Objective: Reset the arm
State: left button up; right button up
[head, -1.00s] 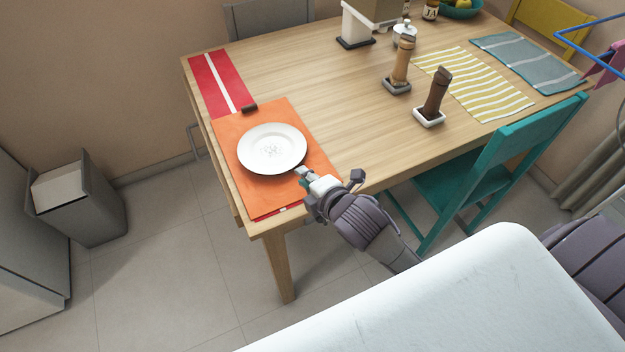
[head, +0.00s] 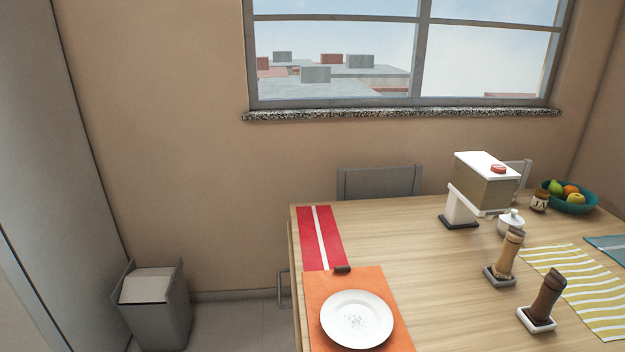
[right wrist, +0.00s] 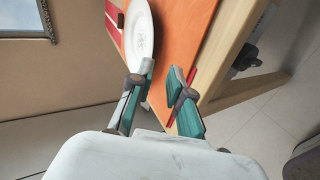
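My right gripper (right wrist: 162,82) shows in the right wrist view with its two teal-padded fingers apart and nothing visibly held between them. A white plate (head: 356,318) lies on an orange placemat (head: 314,290) at the table's near left part. In the right wrist view the plate (right wrist: 141,38) is just beyond the left finger, whose tip overlaps the plate's lower end; I cannot tell whether they touch. The orange placemat (right wrist: 180,35) lies beyond the gap between the fingers. Neither gripper shows in the head view, and my left gripper is not seen.
The wooden table (head: 420,290) holds pepper mills (head: 507,255), a napkin-like dispenser (head: 482,185), a fruit bowl (head: 572,197) and a red runner (head: 320,238). A grey chair (head: 380,182) stands behind it. A grey bin (head: 155,305) stands on the floor at left.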

jog(key=s+d+f+m+g, duration=0.1)
jog(key=s+f+m+g, duration=0.25)
jog(key=s+m, duration=0.5)
jog(key=s+f+m+g, duration=0.3)
jog(key=s+m+g, duration=0.2)
jog(key=s+m, duration=0.4)
notch_tip(320, 180, down, 24)
jog(key=s+n+g, duration=0.1)
jog(key=n+g, duration=0.1)
jog(key=s+d+f+h+p, duration=0.1)
jog(key=s+d+f, duration=0.2)
jog(key=s+f, duration=1.3)
jog(key=shift+s+d+f+g, duration=0.2)
jog(key=shift+s+f+g, duration=0.15)
jog(key=shift+s, duration=0.4)
